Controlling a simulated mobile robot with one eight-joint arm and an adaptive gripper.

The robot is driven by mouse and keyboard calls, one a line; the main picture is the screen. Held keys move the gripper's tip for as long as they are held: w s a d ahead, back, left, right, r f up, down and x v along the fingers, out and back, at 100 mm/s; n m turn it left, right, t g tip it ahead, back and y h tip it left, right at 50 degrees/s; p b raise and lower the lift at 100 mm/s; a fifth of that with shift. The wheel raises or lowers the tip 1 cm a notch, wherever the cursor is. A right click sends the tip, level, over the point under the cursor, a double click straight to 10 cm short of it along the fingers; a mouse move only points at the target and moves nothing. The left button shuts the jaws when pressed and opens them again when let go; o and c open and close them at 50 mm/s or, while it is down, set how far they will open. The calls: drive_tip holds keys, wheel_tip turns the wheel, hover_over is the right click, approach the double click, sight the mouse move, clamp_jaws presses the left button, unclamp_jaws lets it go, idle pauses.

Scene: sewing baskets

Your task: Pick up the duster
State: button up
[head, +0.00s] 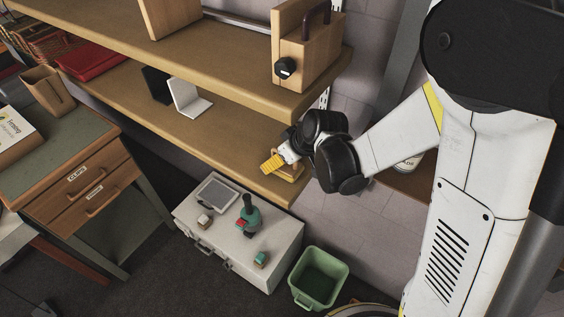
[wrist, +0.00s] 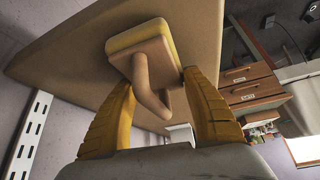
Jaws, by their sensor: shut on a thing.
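The duster (wrist: 140,44) is a pale wooden block with a yellowish layer and a curved wooden handle. In the wrist view it lies between the yellow fingers of my gripper (wrist: 158,80), which is shut on it. Its handle points back toward my palm. In the head view my gripper (head: 278,161) is at the right end of the lower shelf, and a small part of the duster (head: 289,175) shows beside the yellow fingers. The duster is against or very close to the shelf board (head: 225,135); I cannot tell whether they touch.
A wooden box (head: 305,62) stands on the upper shelf (head: 220,55), above my gripper. A white bookend (head: 188,98) stands further left on the lower shelf. Below are a white chest (head: 225,262) with small items on top and a green bin (head: 318,278).

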drive_tip(key=shift+r, duration=0.1)
drive_tip(key=shift+r, duration=0.25)
drive_tip(key=shift+r+p, duration=0.4)
drive_tip(key=shift+r, duration=0.1)
drive_tip(key=s+a, duration=0.3)
drive_tip(key=s, duration=0.1)
drive_tip(key=s+a, duration=0.4)
drive_tip(key=s, duration=0.1)
drive_tip(key=s+a+p, duration=0.1)
drive_tip(key=s+a, duration=0.3)
drive_tip(key=s, duration=0.1)
drive_tip(key=shift+s+f, duration=0.1)
drive_tip(key=o, duration=0.5)
drive_tip(key=c, duration=0.5)
